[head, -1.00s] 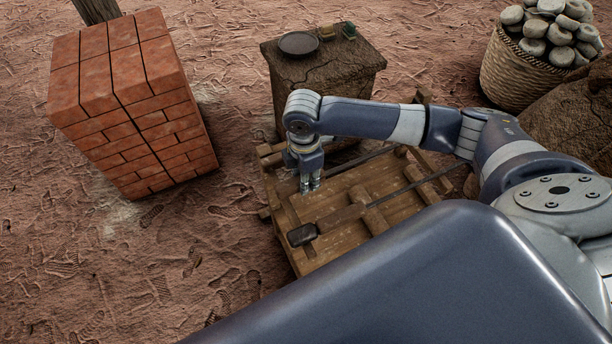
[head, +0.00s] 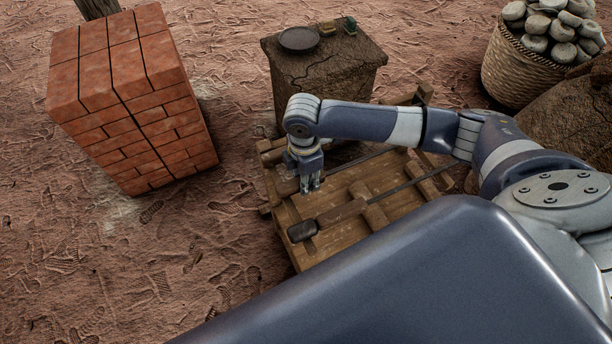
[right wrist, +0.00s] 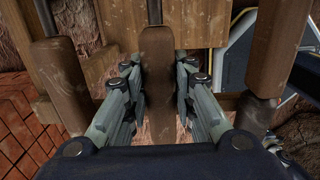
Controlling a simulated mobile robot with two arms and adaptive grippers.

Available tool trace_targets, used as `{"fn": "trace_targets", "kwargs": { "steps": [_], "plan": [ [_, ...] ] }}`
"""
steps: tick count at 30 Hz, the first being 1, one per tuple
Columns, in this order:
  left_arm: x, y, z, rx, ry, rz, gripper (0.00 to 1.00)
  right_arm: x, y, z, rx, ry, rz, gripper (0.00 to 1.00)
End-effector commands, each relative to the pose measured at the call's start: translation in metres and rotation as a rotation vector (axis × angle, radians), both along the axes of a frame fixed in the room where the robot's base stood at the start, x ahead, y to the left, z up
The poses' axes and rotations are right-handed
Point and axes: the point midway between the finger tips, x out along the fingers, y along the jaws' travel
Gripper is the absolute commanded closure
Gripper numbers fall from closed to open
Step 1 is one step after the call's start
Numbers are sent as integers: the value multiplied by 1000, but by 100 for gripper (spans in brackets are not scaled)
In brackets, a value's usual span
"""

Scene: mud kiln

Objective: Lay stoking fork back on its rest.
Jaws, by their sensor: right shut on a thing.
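My right gripper (head: 311,184) points down over the left part of the low wooden rack (head: 335,255). In the right wrist view the right gripper (right wrist: 157,108) has its fingers on both sides of a brown wooden handle, which I take to be the stoking fork (right wrist: 157,70). Its thin dark shaft (head: 372,159) seems to run up and right across the rack in the head view. I cannot tell whether the handle touches the rack. The fork's far end is hidden behind my arm. My left gripper is out of view.
Another long tool with a dark handle end (head: 302,231) lies across the rack, nearer. A clay pedestal (head: 325,75) with a dark plate (head: 299,39) stands behind. A brick block (head: 130,105) is left; a full basket (head: 520,70) is back right. Bare ground lies left.

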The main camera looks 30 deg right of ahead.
Motion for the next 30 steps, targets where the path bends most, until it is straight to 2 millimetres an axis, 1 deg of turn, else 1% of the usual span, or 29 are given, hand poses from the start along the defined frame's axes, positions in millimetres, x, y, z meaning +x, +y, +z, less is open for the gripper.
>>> {"fn": "trace_targets", "kwargs": {
  "steps": [11, 30],
  "plan": [
    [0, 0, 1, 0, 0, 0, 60, 1, 0, 1, 0, -2, 0, 100],
    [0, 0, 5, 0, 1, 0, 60, 1, 1, -7, 2, -3, 1, 100]
  ]
}}
